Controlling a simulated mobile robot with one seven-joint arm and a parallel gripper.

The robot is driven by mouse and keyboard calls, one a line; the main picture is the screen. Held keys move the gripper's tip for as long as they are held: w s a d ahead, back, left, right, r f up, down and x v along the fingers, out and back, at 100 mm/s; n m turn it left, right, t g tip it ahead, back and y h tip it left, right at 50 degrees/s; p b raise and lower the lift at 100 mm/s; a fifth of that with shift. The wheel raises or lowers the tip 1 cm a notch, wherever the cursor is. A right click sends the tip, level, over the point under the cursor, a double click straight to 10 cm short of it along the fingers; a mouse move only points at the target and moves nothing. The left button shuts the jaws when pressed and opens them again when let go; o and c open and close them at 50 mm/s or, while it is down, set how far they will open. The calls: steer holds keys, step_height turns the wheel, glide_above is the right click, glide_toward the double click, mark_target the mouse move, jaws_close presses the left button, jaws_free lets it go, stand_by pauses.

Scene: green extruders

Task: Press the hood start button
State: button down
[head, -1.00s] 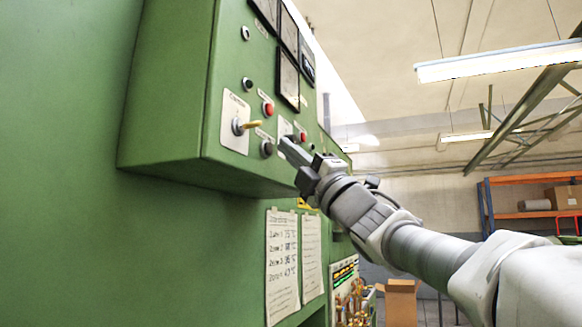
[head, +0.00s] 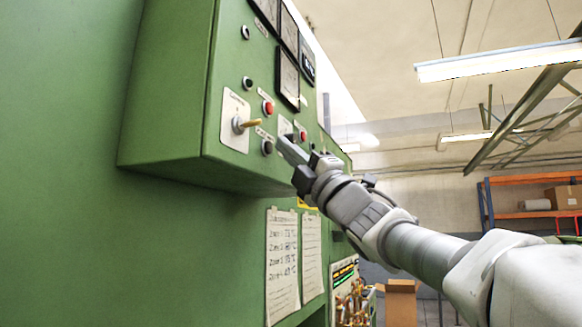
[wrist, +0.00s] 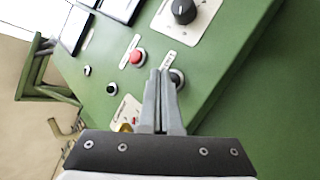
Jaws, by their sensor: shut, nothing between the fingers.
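The green control box (head: 165,110) has several buttons on its front face. A black button (head: 268,147) and a red button (head: 268,107) show in the head view; their labels are too small to read. My gripper (head: 281,141) is close to the panel, just right of that black button. In the wrist view my shut, empty gripper (wrist: 160,73) points at the panel. A black button (wrist: 177,76) is right beside its fingertips, partly hidden by the right finger. A red button (wrist: 137,56) is to their upper left. I cannot tell whether the fingertips touch anything.
A dark rotary knob (wrist: 184,11) on a white plate shows at the top of the wrist view. Paper sheets (head: 283,262) hang below the box.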

steer(key=shift+w+a, duration=0.25)
steer(key=shift+a, duration=0.3)
stand_by(0.6)
stand_by(0.4)
steer(key=shift+s+d+b, duration=0.35)
steer(key=shift+d+b, duration=0.05)
steer(key=shift+d, duration=0.35)
steer(key=shift+s+d+b, duration=0.15)
steer(key=shift+s+d, duration=0.1)
steer(key=shift+d, duration=0.55)
steer(key=shift+s+d+b, duration=0.2)
steer(key=shift+s+d, duration=0.1)
steer(key=shift+d, duration=0.45)
steer(key=shift+s+d+b, duration=0.15)
steer(key=shift+s+d, duration=0.1)
steer(key=shift+d, duration=0.55)
